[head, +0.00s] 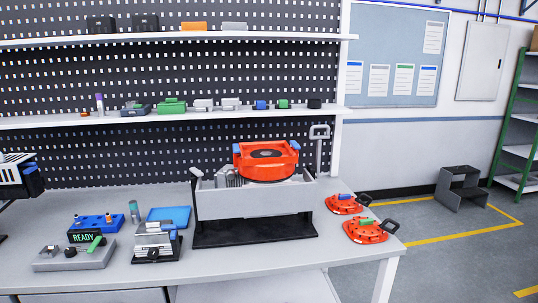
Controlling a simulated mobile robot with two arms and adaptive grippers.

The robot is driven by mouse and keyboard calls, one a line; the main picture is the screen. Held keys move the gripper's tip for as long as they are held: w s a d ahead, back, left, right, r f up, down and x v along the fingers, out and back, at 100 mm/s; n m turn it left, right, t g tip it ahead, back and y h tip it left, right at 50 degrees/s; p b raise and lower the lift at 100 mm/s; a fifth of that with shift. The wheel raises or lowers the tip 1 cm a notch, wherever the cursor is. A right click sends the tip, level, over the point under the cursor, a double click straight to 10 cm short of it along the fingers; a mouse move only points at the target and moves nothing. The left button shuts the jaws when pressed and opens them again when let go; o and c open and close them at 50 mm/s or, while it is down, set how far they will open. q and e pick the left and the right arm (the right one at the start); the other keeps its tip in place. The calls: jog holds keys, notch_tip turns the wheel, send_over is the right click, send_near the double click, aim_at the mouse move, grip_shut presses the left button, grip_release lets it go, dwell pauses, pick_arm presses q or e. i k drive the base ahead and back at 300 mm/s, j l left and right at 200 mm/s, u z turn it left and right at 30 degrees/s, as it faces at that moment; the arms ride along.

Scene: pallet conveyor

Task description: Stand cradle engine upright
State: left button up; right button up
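A grey cradle (254,203) on a black base (254,235) stands on the workbench, right of the middle. In it sits the engine, with an orange-red housing (278,170) on top and a dark round opening in its upper face. A finned grey part (229,177) shows at the engine's left. Small blue pieces are at both sides of the housing. A grey lever with a loop handle (319,133) rises at the cradle's right end. The cradle's front wall hides the engine's lower part. Neither of my grippers is in view.
Two red round plates with black handles (345,204) (366,230) lie at the bench's right end. A small grey device (155,239), a "READY" box (87,237) and a blue tray (170,215) are left of the cradle. Shelves (170,121) run behind. Floor at right holds a dark step stool (462,187).

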aim_at(258, 183)
jog(key=i+l, duration=0.35)
jog(key=i+l+u, duration=0.1)
jog(key=i+l, duration=0.25)
jog(key=l, duration=0.25)
